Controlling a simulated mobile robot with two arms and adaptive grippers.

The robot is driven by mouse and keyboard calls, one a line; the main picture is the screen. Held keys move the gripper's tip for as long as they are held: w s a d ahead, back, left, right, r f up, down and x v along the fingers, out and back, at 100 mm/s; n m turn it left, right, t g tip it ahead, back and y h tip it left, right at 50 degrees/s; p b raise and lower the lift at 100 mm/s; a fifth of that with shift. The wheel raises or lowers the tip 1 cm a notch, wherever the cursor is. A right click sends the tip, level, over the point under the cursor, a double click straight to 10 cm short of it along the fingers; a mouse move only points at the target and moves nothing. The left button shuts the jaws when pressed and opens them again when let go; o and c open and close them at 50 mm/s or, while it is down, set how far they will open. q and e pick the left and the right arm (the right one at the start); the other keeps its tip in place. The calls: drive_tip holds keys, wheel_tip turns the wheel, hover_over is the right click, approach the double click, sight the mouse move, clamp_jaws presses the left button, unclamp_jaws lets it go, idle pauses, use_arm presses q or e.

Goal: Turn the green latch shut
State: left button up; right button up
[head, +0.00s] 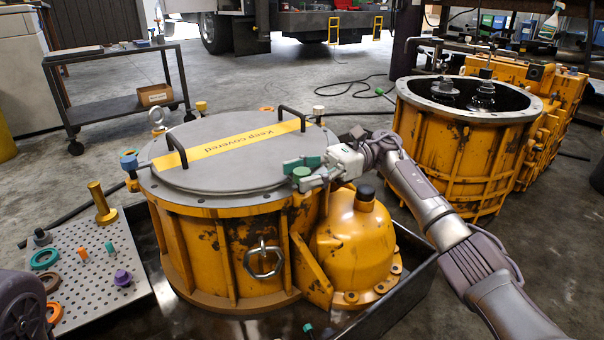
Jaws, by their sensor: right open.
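The green latch (296,163) sits at the right edge of the round grey lid (222,165) on the yellow housing (228,240). Its flat green bar points left over the lid's rim, and a round green knob (301,173) shows just below it. My right gripper (308,181) is open at the latch, its fingers pointing left close to the green knob. Whether the fingers touch the latch I cannot tell. My left gripper is not in view.
The lid carries two black handles and a yellow "Keep covered" strip. A blue latch (129,162) is at its left edge. A perforated tray (85,265) with small parts lies left. A second, open yellow housing (453,150) stands right. A black-capped yellow dome (352,245) is below my right arm.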

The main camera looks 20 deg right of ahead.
drive_tip(key=shift+d, duration=0.15)
drive_tip(key=v, duration=0.7)
drive_tip(key=shift+d, duration=0.15)
idle(0.4)
